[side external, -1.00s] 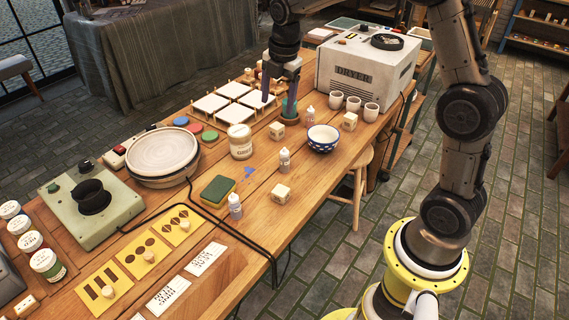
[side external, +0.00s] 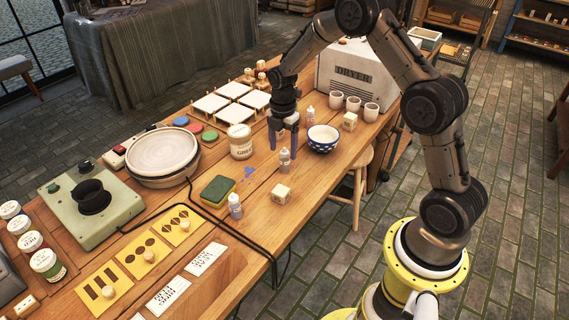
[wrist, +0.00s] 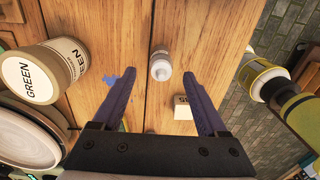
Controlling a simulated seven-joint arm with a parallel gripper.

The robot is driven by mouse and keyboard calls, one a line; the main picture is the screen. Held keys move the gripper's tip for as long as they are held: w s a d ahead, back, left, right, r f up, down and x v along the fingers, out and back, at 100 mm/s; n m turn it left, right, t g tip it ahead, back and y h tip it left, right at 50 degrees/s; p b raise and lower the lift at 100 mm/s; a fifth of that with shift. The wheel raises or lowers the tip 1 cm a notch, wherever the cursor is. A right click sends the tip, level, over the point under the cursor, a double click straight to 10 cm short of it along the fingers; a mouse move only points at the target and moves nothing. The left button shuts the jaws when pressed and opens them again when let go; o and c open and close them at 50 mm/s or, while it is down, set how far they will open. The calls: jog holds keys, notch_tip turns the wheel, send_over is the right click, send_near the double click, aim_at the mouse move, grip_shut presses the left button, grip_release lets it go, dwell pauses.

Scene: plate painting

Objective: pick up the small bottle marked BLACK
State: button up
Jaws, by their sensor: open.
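Small white bottles stand on the table in the side view: one near the middle (side external: 285,161), one beside the sponge (side external: 235,207) and one behind the blue bowl (side external: 310,116). Their labels are too small to read, so I cannot tell which is marked BLACK. My gripper (side external: 284,146) points down, open and empty, just above the middle bottle. In the wrist view, a bottle (wrist: 160,67) shows between the spread fingers of my gripper (wrist: 159,75), apart from both; its label is not readable.
A jar labelled GREEN (wrist: 40,72) stands left of the gripper. A blue patterned bowl (side external: 322,139) and a pale block (side external: 281,194) are close by. A green-yellow sponge (side external: 217,191) lies nearer. Bare wood surrounds the middle bottle.

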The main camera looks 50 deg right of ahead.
aim_at(284, 153)
jog(key=f, duration=0.5)
jog(key=shift+d+f, duration=0.1)
jog(key=shift+d, duration=0.1)
grip_shut()
